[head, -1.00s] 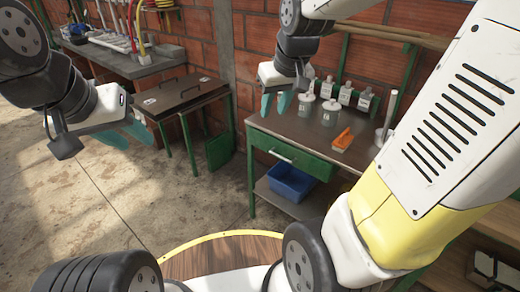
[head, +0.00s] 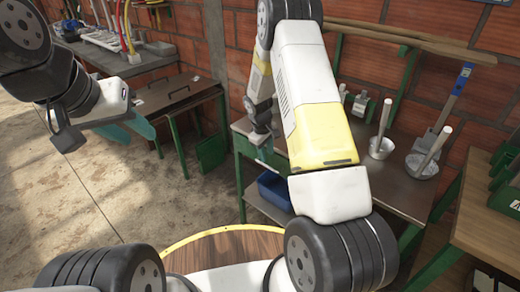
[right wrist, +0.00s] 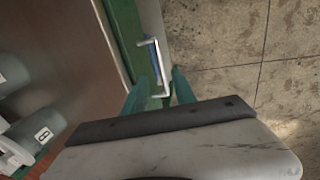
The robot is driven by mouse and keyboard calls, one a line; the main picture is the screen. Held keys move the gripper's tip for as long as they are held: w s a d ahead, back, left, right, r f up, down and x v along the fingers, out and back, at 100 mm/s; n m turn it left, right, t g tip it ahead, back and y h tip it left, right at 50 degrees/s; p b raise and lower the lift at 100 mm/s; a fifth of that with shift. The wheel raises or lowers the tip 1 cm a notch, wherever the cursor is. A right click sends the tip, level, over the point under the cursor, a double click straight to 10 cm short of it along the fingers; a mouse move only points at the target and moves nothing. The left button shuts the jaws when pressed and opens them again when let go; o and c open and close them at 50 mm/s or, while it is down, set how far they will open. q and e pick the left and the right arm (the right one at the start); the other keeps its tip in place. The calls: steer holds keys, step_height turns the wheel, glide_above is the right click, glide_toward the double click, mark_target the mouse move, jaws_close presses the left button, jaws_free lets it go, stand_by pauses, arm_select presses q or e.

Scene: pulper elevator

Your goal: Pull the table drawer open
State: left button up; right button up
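The work table (head: 400,185) has a dark top and a green frame. Its green drawer front (right wrist: 122,38) runs along the table edge in the right wrist view and looks flush with it. The pale metal bar handle (right wrist: 156,66) stands out from this front. My right gripper (right wrist: 160,80) is open, its teal fingers pointing at the handle, whose near end lies between the fingertips. I cannot tell whether they touch. In the head view my right gripper (head: 264,150) is at the table's left front, and my arm hides most of the drawer. My left gripper (head: 128,130) is open, empty and away from the table.
A blue bin (head: 275,190) sits on the lower shelf under the drawer. Mortars with pestles (head: 382,146) and grey labelled containers (right wrist: 30,140) stand on the tabletop. A smaller table (head: 175,95) stands at the left. The concrete floor before the table is clear.

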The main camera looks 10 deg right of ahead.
mark_target(268, 167)
steer(key=f, duration=0.4)
steer(key=d+f, duration=0.1)
steer(key=f, duration=0.1)
steer(key=shift+w+f, duration=0.2)
steer(key=shift+w, duration=0.15)
jaws_close()
stand_by(1.1)
